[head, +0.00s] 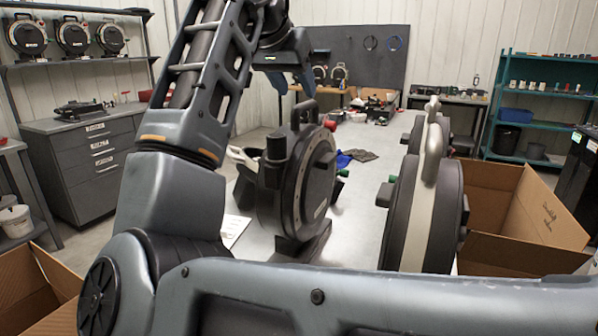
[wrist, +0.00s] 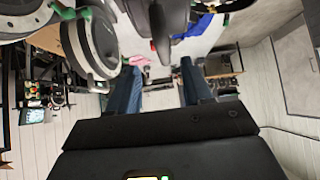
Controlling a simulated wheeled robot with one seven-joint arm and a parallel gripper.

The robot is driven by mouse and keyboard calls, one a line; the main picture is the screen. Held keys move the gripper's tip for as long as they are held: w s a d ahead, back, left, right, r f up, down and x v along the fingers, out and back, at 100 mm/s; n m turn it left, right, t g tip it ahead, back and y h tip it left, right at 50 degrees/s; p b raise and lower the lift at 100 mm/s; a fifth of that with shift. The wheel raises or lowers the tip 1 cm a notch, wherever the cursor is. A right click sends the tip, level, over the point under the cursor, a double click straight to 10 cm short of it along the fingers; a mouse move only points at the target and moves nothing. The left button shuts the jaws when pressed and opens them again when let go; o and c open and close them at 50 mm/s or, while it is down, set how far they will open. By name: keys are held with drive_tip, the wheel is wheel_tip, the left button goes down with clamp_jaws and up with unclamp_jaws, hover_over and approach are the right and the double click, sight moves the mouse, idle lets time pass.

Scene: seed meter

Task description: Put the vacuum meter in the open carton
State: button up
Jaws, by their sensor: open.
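Several large round meters stand on the table in the head view. The nearer middle one is a dark meter (head: 297,185) with a black top handle and a pale graduated ring. To its right is a dark meter with a cream band and handle (head: 425,205); another is partly behind it. I cannot tell which one is the vacuum meter. An open carton (head: 545,205) stands at the right, its inside partly hidden. My gripper (head: 293,86) is open and empty, above the middle meter's handle and apart from it. Its blue fingers show spread in the wrist view (wrist: 160,88).
Another carton (head: 35,290) is at the lower left, partly cut off. My arm hides much of the table's front and left. A blue cloth (head: 343,158) and dark gloves lie behind the middle meter. A white sheet (head: 235,228) lies left of it. Shelves and benches stand farther back.

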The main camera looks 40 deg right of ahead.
sight(304, 105)
drive_tip(key=x, duration=0.2)
drive_tip(key=shift+d+f, duration=0.2)
drive_tip(key=x, duration=0.2)
drive_tip(key=p+x, duration=0.1)
drive_tip(key=x, duration=0.1)
drive_tip(key=shift+w+r+p, duration=0.1)
drive_tip(key=shift+w+p, duration=0.2)
drive_tip(key=shift+w, duration=0.1)
drive_tip(key=shift+w+d+f, duration=0.15)
drive_tip(key=shift+d+f, duration=0.3)
drive_tip(key=shift+f, duration=0.1)
drive_tip(key=shift+c, duration=0.2)
clamp_jaws()
drive_tip(key=shift+r, duration=0.25)
